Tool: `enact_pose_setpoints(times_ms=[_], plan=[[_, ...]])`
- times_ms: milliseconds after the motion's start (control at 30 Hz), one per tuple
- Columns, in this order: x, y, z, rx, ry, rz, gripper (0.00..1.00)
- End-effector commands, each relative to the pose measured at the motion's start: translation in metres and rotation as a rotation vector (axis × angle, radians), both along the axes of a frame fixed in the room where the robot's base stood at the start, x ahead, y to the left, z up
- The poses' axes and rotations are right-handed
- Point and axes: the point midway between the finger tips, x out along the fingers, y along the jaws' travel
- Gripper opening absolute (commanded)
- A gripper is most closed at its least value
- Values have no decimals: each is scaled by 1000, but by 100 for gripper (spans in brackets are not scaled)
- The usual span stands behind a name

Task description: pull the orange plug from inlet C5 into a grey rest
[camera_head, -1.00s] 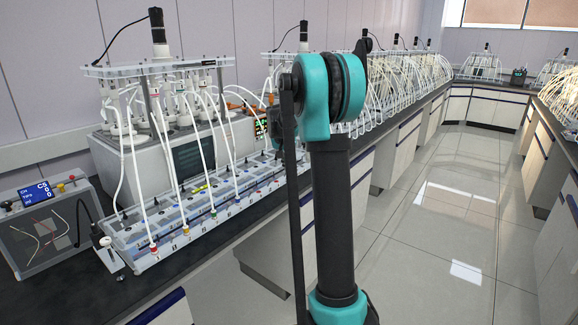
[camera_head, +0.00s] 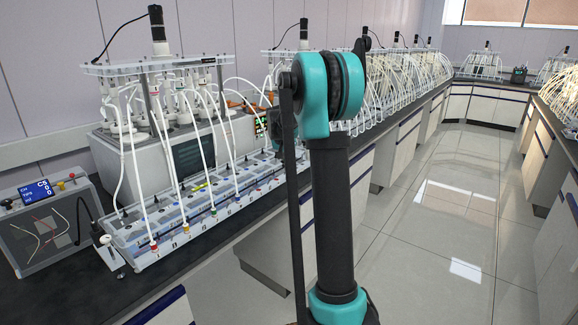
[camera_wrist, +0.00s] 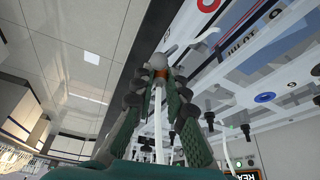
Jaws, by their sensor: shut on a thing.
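In the wrist view my gripper (camera_wrist: 162,80) has its dark green fingers closed around the orange plug (camera_wrist: 161,73). A white tube (camera_wrist: 158,125) runs from the plug back between the fingers. A pale grey rounded piece shows just beyond the plug; I cannot tell whether it is part of the plug. The fingertips are beside the edge of the labelled inlet rail (camera_wrist: 235,65), and the plug looks clear of its coloured rings. In the head view the inlet rail (camera_head: 135,238) stands on the bench, but my arm hides the gripper and plug. I cannot make out inlet C5 or a grey rest.
A reactor unit with white tubes (camera_head: 160,125) stands behind the rail. A control box with a blue display (camera_head: 38,190) is at the left. Red, yellow, green and blue plugs sit along the rail's front. The aisle floor (camera_head: 430,230) is clear at the right.

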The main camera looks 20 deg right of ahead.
Motion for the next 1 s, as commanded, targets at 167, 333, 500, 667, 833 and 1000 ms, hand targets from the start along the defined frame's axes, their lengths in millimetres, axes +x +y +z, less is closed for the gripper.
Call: enact_pose_setpoints(times_ms=[167, 333, 500, 667, 833, 1000], plan=[[0, 0, -1, 0, 0, 0, 0], [0, 0, 0, 0, 0, 0, 0], [0, 0, 0, 0, 0, 0, 27], [0, 0, 0, 0, 0, 0, 37], [0, 0, 0, 0, 0, 0, 37], [-2, 1, 4, 1, -1, 0, 37]])
